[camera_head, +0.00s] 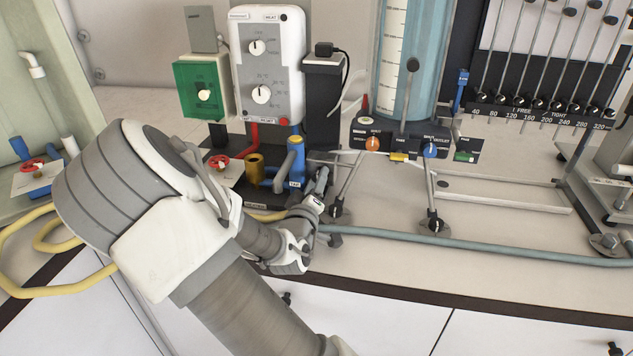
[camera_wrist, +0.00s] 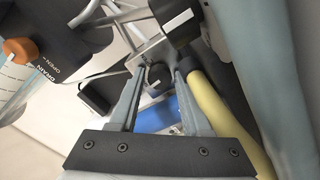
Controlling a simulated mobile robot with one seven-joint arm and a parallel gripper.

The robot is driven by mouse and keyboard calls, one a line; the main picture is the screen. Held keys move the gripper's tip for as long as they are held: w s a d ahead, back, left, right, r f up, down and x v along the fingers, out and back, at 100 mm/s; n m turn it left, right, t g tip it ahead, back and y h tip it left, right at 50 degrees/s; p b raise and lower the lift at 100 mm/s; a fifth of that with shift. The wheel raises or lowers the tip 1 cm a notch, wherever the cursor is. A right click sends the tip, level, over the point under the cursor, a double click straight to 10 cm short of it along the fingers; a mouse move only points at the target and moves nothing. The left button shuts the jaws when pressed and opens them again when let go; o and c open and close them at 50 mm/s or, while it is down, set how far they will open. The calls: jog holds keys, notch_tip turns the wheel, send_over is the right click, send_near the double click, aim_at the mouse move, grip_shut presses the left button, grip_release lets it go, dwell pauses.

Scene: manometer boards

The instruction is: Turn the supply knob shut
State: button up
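No knob has a supply label that I can read. In the head view an orange knob (camera_head: 372,143) and a blue knob (camera_head: 430,149) sit on the dark panel below the clear column. A red knob (camera_head: 219,162) is on a white plate left of the yellow fitting, and another red knob (camera_head: 33,165) is at far left. My gripper (camera_head: 322,180) is low beside the blue fitting (camera_head: 295,165). In the wrist view the fingers (camera_wrist: 164,72) are apart, with a small dark round part (camera_wrist: 158,76) between or beyond their tips; contact is unclear. The orange knob (camera_wrist: 18,50) is marked DRAIN and OPEN.
A yellow hose (camera_wrist: 225,115) runs close beside the right finger. A blue-grey hose (camera_head: 470,244) crosses the counter's front. Stand legs (camera_head: 433,195) are right of my gripper. A manometer board (camera_head: 545,60) stands at right. Open counter lies around the pale tray frame (camera_head: 500,190).

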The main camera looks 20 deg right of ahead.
jog(key=v, duration=0.4)
jog(key=p+v, duration=0.1)
jog(key=v, duration=0.4)
jog(key=shift+a+r+p, duration=0.1)
jog(key=shift+r+p, duration=0.1)
jog(key=shift+p, duration=0.1)
jog(key=shift+s+a+r+p, duration=0.1)
jog(key=shift+s+a+p, duration=0.15)
jog(key=shift+p, duration=0.4)
jog(key=p+v, duration=0.4)
jog(key=p, duration=0.1)
jog(key=shift+s+p, duration=0.25)
jog(key=shift+p, duration=0.15)
jog(key=shift+f+p+v, duration=0.1)
jog(key=shift+p+v, duration=0.35)
jog(key=shift+v, duration=0.35)
jog(key=shift+f+p+v, duration=0.15)
jog(key=shift+p+v, duration=0.25)
jog(key=shift+v, duration=0.35)
jog(key=shift+a+f, duration=0.1)
jog(key=shift+f, duration=0.05)
